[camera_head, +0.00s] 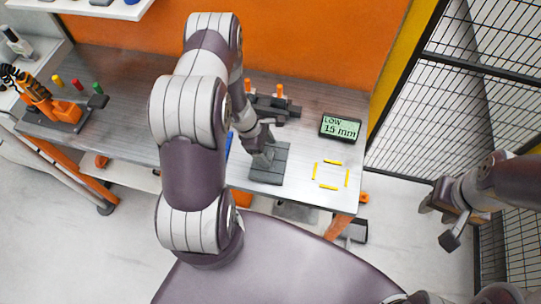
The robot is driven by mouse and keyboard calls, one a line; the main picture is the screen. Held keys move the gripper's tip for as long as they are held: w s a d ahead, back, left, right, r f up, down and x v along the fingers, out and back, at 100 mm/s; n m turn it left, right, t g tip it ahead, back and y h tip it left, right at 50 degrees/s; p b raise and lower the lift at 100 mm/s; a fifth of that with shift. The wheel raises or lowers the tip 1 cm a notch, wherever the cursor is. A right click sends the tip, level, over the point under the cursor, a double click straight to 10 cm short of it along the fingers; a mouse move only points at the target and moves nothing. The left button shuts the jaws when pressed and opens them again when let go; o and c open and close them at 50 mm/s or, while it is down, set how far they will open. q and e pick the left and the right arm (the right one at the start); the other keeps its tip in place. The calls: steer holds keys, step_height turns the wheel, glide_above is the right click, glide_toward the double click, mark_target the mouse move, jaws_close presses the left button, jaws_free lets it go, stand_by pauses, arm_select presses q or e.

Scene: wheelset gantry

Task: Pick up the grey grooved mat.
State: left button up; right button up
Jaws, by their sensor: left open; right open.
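The grey grooved mat (267,176) lies on the metal-topped bench, right of its middle. My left gripper (264,157) is open and points down over the mat's upper left part, hiding some of it. I cannot tell whether the fingers touch the mat. My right gripper (450,225) is open and empty, off to the right of the bench over the floor.
Yellow corner strips (329,161) mark an empty square on the bench (308,150) right of the mat. An orange device (60,108) and coloured pegs stand at left. A mesh fence (480,85) stands at right.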

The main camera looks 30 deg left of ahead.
arm_select(q)
steer(key=shift+s+d+f, duration=0.1)
steer(key=shift+d+f, duration=0.2)
steer(key=shift+f, duration=0.15)
steer(key=shift+s+d+f, duration=0.1)
steer(key=shift+s, duration=0.1)
steer(key=shift+w+f, duration=0.15)
steer(key=shift+w, duration=0.05)
steer(key=c, duration=1)
steer(key=shift+s, duration=0.1)
steer(key=shift+c, duration=0.7)
